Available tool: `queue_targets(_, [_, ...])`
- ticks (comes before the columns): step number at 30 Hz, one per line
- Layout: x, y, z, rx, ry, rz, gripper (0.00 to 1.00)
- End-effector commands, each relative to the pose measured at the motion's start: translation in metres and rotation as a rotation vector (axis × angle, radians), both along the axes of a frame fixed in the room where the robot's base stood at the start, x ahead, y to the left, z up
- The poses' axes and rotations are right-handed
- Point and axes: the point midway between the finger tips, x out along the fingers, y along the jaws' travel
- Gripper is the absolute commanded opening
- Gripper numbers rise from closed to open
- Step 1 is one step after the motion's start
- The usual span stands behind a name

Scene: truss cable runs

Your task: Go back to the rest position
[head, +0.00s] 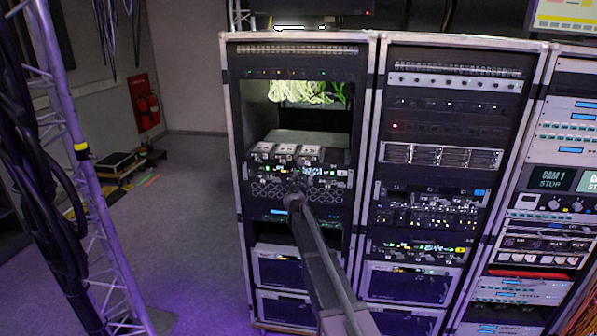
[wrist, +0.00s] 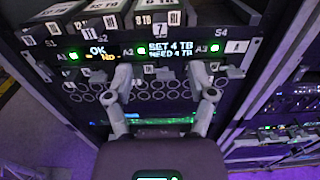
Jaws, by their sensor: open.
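My gripper (wrist: 160,82) is open in the wrist view, its two fingers spread with nothing between them. It faces the front panel of a rack unit (wrist: 160,52) with green lights and small screens; one reads "OK", another "SET 4 TB" and "NEED 4 TB". Several white-labelled drive blocks (wrist: 102,20) stand on top of that unit; one label reads 8 TB. In the head view my gripper (head: 297,190) is at the front of the left rack (head: 233,150), just below the drive blocks (head: 285,152). I cannot tell whether the fingers touch the panel.
A middle rack (head: 439,155) and a right rack (head: 568,155) stand close beside the left one. Green cables (head: 312,92) hang in the left rack's upper bay. A truss (head: 75,140) with dark cables stands at left. Open floor (head: 185,205) lies between truss and racks.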

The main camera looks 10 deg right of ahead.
Motion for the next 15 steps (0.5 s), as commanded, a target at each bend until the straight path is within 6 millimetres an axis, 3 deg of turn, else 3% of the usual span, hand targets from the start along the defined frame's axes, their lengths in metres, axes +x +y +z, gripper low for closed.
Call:
queue_targets(8, [-0.027, -0.018, -0.011, 0.188, -0.025, -0.080, 0.71])
queue_targets(15, [-0.094, -0.054, -0.048, 0.646, -0.090, -0.297, 0.71])
